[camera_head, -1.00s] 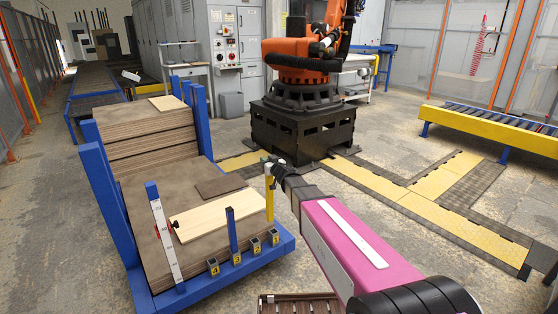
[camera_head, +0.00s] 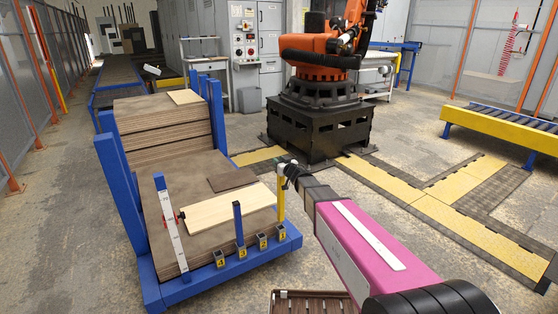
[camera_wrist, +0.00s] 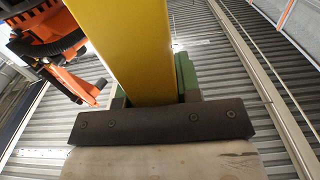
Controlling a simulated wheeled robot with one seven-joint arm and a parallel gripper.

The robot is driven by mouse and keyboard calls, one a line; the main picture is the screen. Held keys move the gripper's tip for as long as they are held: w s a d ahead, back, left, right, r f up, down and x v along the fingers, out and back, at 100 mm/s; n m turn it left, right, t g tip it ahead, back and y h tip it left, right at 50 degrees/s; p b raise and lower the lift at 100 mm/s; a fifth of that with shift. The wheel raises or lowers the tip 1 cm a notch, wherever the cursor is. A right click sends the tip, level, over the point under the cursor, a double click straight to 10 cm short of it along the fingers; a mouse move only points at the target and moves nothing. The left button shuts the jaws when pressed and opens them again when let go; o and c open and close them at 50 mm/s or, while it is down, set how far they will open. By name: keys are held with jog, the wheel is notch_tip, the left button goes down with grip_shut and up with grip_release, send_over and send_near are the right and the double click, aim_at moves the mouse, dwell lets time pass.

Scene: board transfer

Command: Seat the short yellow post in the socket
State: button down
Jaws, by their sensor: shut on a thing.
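The yellow post (camera_head: 281,206) hangs upright from my gripper (camera_head: 284,175) in the head view, at the right front corner of the blue rack. Its lower end is just above or at the rightmost socket (camera_head: 283,233); I cannot tell whether it has entered. In the wrist view the yellow post (camera_wrist: 125,45) runs up between the green-padded jaws (camera_wrist: 150,92), which are shut on it. Its lower end is out of that view.
The blue rack (camera_head: 230,268) holds stacked brown boards (camera_head: 160,130) and a pale board (camera_head: 228,208). A white marked upright (camera_head: 171,230) stands at its front left. A brown slatted crate (camera_head: 312,302) is at the bottom.

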aim_at(279, 187)
jog(key=shift+f, duration=7.3)
jog(key=c, duration=0.7)
grip_release()
jog(key=shift+c, duration=0.2)
jog(key=shift+s, duration=0.1)
jog(key=v, duration=1)
jog(key=shift+s+d, duration=0.25)
